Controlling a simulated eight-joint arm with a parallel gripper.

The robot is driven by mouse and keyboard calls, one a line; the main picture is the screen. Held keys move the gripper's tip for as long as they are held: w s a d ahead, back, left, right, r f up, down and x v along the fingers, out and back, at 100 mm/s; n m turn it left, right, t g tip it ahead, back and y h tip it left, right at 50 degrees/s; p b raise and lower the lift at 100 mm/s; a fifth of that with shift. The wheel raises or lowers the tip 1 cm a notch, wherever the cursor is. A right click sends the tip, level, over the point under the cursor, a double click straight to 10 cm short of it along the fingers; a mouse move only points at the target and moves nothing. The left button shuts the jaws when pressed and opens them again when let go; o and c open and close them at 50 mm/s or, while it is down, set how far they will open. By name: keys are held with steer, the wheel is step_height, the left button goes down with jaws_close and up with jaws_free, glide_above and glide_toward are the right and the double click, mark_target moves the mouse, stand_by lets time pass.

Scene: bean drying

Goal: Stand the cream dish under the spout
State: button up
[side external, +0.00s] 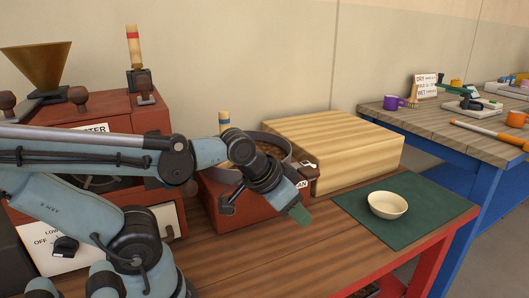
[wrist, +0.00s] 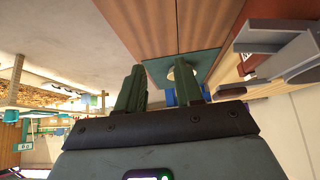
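The cream dish (side external: 387,205) stands upright and empty on a dark green mat (side external: 425,232) near the right end of the wooden bench. In the wrist view, the dish (wrist: 182,72) shows beyond my fingers, partly hidden by one of them. My gripper (side external: 299,214) is to the left of the dish, above the bench and clear of it. Its green fingers (wrist: 163,90) are apart with nothing between them. A spout cannot be made out with certainty; a grey metal chute-like part (wrist: 275,50) shows at the right of the wrist view.
A red roaster (side external: 150,118) with a brass hopper (side external: 38,65) stands at the left. A red unit with a round grey pan (side external: 284,150) is behind my gripper. A pale wooden block (side external: 345,140) lies behind the mat. The front of the bench (side external: 290,262) is clear.

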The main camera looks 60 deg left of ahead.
steer(key=m+t+y, duration=0.3)
steer(key=m+t, duration=0.3)
steer(key=m, duration=2.2)
glide_above(367, 205)
steer(key=s+d, duration=0.3)
steer(key=s, duration=0.8)
steer(key=f, duration=0.8)
steer(key=shift+a, duration=0.2)
steer(key=x, duration=1.2)
steer(key=shift+f, duration=0.15)
steer(key=shift+c, duration=0.3)
jaws_close()
